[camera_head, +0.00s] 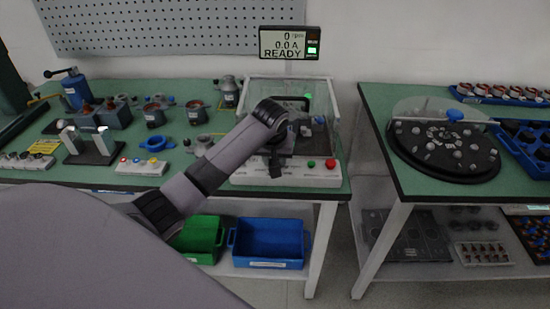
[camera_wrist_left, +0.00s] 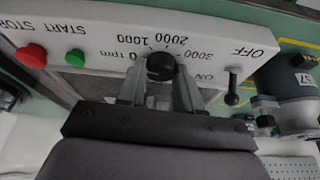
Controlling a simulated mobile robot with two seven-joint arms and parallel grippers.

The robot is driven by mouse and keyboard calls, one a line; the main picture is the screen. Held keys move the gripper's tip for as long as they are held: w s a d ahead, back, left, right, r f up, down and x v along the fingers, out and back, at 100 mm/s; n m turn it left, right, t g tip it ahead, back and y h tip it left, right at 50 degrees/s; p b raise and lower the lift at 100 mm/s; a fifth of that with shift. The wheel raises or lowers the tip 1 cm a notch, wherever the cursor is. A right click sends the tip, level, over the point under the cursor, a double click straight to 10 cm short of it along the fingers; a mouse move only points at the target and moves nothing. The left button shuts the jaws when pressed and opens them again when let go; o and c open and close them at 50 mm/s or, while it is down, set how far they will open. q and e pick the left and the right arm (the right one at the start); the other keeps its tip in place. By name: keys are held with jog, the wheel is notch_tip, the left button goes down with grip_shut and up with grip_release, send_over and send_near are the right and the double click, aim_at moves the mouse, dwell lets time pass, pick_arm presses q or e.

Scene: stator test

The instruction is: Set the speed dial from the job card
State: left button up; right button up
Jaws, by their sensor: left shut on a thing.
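The black speed dial (camera_wrist_left: 160,66) is on the white control panel (camera_wrist_left: 110,38), upside down in the left wrist view. Labels 1000, 2000, 3000 and rpm surround it; the pointer cannot be made out. My left gripper (camera_wrist_left: 160,82) is shut on the dial, one finger at each side. In the head view my left gripper (camera_head: 275,165) is at the front panel of the test station (camera_head: 250,180), and the arm hides the dial. The display (camera_head: 289,43) reads 0 rpm, 0.0 A and READY. A small yellow card (camera_head: 44,147) lies at the left; its text is unreadable. My right gripper is out of view.
Beside the dial are a toggle switch (camera_wrist_left: 232,88) marked ON and OFF, a green START button (camera_wrist_left: 75,57) and a red STOP button (camera_wrist_left: 31,55). A clear guard (camera_head: 325,97) stands behind the panel. A motor-like part (camera_wrist_left: 292,88) is close to the gripper.

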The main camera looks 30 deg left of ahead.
pick_arm(q)
jog(key=m, duration=0.2)
jog(key=m+h, duration=0.1)
jog(key=m, duration=0.1)
jog(key=shift+a+m+t+h, duration=0.2)
jog(key=shift+m+t+h, duration=0.1)
jog(key=shift+t, duration=0.1)
jog(key=shift+m+h, duration=0.9)
jog(key=shift+m, duration=1.3)
jog(key=shift+r, duration=0.1)
jog(key=o, duration=1)
jog(key=shift+o, duration=0.2)
